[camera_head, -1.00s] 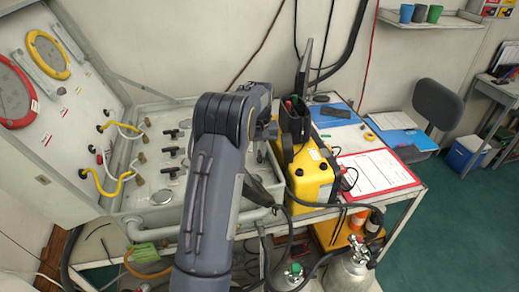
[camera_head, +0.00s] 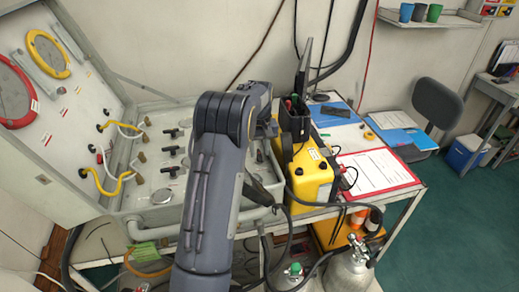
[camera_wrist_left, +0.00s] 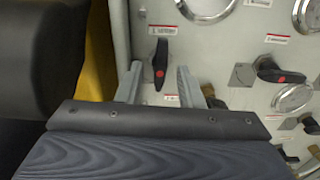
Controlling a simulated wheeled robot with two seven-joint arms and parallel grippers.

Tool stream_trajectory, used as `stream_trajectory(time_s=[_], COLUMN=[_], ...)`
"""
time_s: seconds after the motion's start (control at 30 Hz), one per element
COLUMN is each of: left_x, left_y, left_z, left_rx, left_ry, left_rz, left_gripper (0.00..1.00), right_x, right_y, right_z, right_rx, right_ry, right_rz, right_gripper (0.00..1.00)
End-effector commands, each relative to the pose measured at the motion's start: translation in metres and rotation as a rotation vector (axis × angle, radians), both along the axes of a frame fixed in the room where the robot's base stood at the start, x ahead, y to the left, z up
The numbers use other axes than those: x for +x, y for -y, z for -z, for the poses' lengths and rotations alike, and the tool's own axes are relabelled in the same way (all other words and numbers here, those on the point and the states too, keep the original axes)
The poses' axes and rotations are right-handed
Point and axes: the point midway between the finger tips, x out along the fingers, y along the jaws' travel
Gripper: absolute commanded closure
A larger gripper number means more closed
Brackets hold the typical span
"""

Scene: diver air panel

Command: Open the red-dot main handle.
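A black handle with a red dot (camera_wrist_left: 160,62) sits on the grey panel (camera_wrist_left: 225,45) in the left wrist view, its long side running up and down in the picture. My left gripper (camera_wrist_left: 157,77) is open, its two fingers apart on either side of the handle's lower end. I cannot tell whether they touch it. A second red-dot handle (camera_wrist_left: 280,75) lies sideways to the right. The labels are too small to read. In the head view my left arm covers part of the panel box (camera_head: 128,218), and the gripper's fingertips are hidden. My right gripper is not in view.
Round gauges (camera_wrist_left: 293,98) and more handles are to the right on the panel. A yellow case (camera_head: 312,178) stands just right of the panel box. The raised lid (camera_head: 45,165) with yellow and white hoses is at left. Gas cylinders (camera_head: 350,272) stand below the table.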

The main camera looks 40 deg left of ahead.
Motion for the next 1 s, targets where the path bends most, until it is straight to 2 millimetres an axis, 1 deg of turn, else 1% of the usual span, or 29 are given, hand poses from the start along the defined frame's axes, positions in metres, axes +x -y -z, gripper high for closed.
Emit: stream_trajectory(time_s=[0.23, 0.33, 0.47, 0.6, 0.73, 0.87, 1.0], left_x=[0.0, 0.0, 0.0, 0.0, 0.0, 0.0, -0.001], left_y=[0.0, 0.0, 0.0, 0.0, 0.0, 0.0, 0.0], left_z=[0.001, -0.004, -0.022, -0.047, -0.065, -0.075, -0.078], left_rx=[-0.001, -0.001, 0.0, 0.0, 0.0, -0.001, 0.0], left_ry=[-0.002, -0.001, 0.003, 0.004, 0.001, -0.001, -0.001], left_rz=[0.001, 0.001, 0.002, 0.001, 0.001, 0.001, 0.0], left_gripper=[0.66, 0.66, 0.66, 0.66, 0.66, 0.66, 0.66], right_x=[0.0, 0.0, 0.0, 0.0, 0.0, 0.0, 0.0], right_y=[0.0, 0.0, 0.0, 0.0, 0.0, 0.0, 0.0], right_z=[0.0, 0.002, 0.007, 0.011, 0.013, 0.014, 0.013], right_rx=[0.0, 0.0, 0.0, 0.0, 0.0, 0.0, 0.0], right_ry=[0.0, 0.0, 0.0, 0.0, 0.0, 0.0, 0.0], right_rz=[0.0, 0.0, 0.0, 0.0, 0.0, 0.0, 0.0], right_gripper=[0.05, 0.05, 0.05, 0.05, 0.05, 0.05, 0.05])
